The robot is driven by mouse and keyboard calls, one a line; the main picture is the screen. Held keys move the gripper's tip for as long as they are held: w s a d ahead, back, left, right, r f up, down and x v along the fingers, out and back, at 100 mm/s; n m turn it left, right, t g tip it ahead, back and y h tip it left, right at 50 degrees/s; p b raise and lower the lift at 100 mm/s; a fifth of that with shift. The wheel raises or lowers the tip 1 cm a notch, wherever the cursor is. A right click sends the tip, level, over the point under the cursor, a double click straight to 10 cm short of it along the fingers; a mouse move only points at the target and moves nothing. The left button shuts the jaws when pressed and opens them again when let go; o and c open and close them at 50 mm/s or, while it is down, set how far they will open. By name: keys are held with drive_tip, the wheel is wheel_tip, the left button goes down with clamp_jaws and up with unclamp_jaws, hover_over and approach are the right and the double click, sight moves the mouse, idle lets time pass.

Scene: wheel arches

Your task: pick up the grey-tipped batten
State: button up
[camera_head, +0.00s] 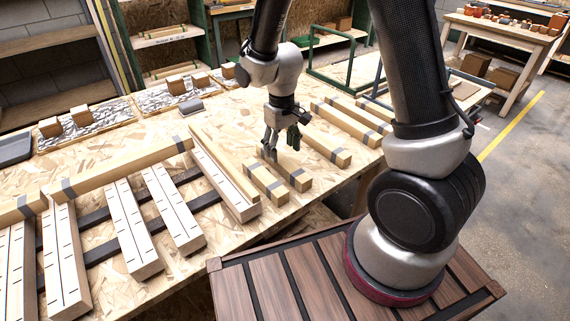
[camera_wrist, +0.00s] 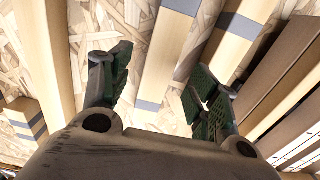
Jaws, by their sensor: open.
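Several pale wood battens carry grey bands near their ends, so I cannot tell for sure which is the grey-tipped one. A short batten with grey bands (camera_head: 293,174) lies on the board right under my gripper (camera_head: 281,145). In the wrist view this batten (camera_wrist: 160,68) shows between the two green-padded fingers of my gripper (camera_wrist: 158,78), with a grey band near each end. The fingers are apart, one to each side of it, and hold nothing. Whether they reach down beside it or stay above is unclear. A similar banded batten (camera_head: 265,181) lies close beside it.
A long plain batten (camera_head: 222,162) and white slotted beams (camera_head: 135,228) lie left of my gripper. Another banded batten (camera_head: 328,147) lies to the right. A long banded batten (camera_head: 120,168) rests across the beams. Bare board (camera_head: 225,110) shows behind.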

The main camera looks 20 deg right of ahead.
sight(282, 159)
wheel_tip(282, 159, down, 5)
idle(0.3)
drive_tip(key=c, duration=1.2)
